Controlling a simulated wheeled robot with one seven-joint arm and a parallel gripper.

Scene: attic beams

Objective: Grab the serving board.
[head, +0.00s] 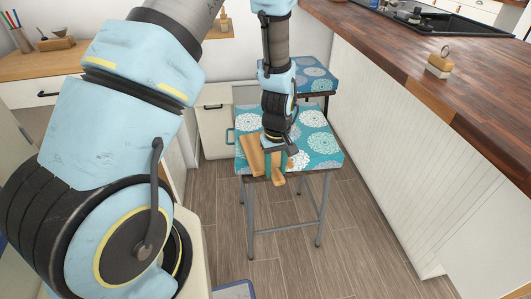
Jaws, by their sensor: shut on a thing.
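The wooden serving board (252,156) is at a chair with a teal patterned seat (316,136). Its left part and a narrow end near the seat's front edge show; my gripper covers the rest. My gripper (276,158) reaches down from above and is shut on the board. I cannot tell whether the board touches the seat or is slightly raised.
A wooden counter (440,75) with a white panelled side runs along the right. A small wooden block-like object (439,65) stands on it. A wooden worktop (40,66) with a pen holder is at the back left.

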